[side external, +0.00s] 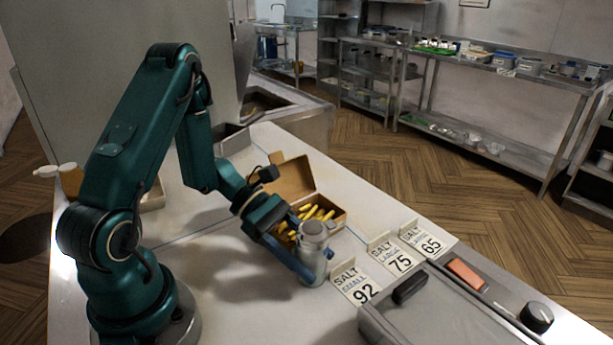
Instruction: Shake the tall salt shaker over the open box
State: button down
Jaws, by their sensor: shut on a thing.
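A grey metal salt shaker (315,243) stands upright on the counter, or just above it; I cannot tell which. My gripper (318,266) is shut on it, with blue fingers reaching around its body from the left. The open box (293,178) is brown cardboard with its lid raised, and holds yellow fries (317,213). The box is just behind the shaker and my gripper, which hide part of its front. I see no other shaker.
Label cards reading salt 92 (355,284), 75 (391,256) and 65 (423,241) stand right of the shaker. A metal unit with a black handle (409,287) is at the front right. The counter (245,300) left of the shaker is clear.

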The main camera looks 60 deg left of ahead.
aim_at(310, 234)
jog(key=shift+r, duration=2.5)
jog(key=shift+r, duration=0.15)
jog(key=shift+r, duration=4.05)
